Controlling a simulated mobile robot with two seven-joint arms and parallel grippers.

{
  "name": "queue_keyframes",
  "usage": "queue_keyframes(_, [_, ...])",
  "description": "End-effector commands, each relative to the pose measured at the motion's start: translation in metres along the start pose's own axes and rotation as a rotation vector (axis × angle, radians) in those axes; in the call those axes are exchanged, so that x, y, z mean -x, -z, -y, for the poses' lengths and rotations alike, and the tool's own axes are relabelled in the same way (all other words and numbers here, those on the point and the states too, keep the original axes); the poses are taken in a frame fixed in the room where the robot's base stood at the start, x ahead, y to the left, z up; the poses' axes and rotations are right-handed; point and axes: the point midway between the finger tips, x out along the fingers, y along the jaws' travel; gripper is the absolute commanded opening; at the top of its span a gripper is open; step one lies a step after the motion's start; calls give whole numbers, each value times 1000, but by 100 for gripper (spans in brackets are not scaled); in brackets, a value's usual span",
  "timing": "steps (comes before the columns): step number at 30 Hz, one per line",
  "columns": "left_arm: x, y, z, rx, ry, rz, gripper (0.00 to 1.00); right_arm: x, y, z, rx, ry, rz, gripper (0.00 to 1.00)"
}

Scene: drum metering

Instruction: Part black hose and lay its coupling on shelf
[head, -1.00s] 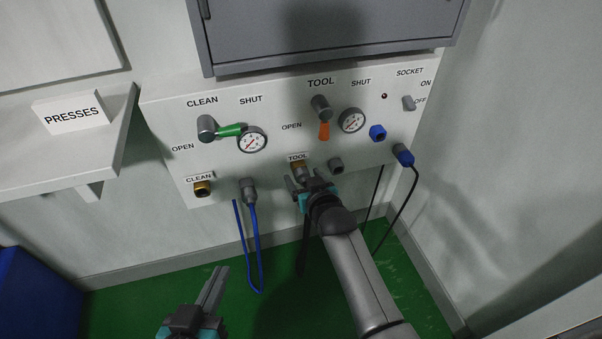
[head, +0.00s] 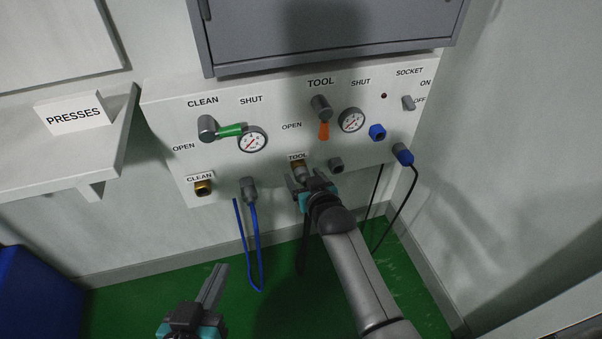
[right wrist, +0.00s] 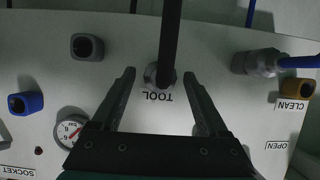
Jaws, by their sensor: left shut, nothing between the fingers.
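The black hose (head: 303,245) hangs below the TOOL outlet. In the right wrist view the black hose (right wrist: 169,32) runs from its grey coupling (right wrist: 153,74), which sits at the outlet marked TOOL. The coupling also shows in the head view (head: 300,172), partly hidden by my right gripper. My right gripper (head: 305,183) is open, its fingers (right wrist: 160,76) on either side of the coupling with gaps visible. My left gripper (head: 219,268) is shut and empty, low in front of the panel. A shelf (head: 50,170) with a PRESSES sign is at the left.
A blue hose (head: 254,240) hangs from a grey coupling (head: 248,190) left of my right gripper. The brass CLEAN outlet (head: 203,188) is free. A grey holder (head: 336,165) and a blue plug with black cable (head: 403,155) are to the right. A grey cabinet (head: 330,40) overhangs the panel.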

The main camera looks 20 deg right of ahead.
Motion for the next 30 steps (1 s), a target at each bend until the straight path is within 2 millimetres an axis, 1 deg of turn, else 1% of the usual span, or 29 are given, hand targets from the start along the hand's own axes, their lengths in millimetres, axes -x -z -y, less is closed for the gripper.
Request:
queue_keyframes(1, [0,0,0,0,0,0,0,0,0,0,0,0,0,70])
queue_keyframes(2, [0,0,0,0,0,0,0,0,0,0,0,0,0,67])
queue_keyframes(18, [0,0,0,0,0,0,0,0,0,0,0,0,0,6])
queue_keyframes(20, [0,0,0,0,0,0,0,0,0,0,0,0,0,0])
queue_keyframes(30, [0,0,0,0,0,0,0,0,0,0,-1,1,0,0])
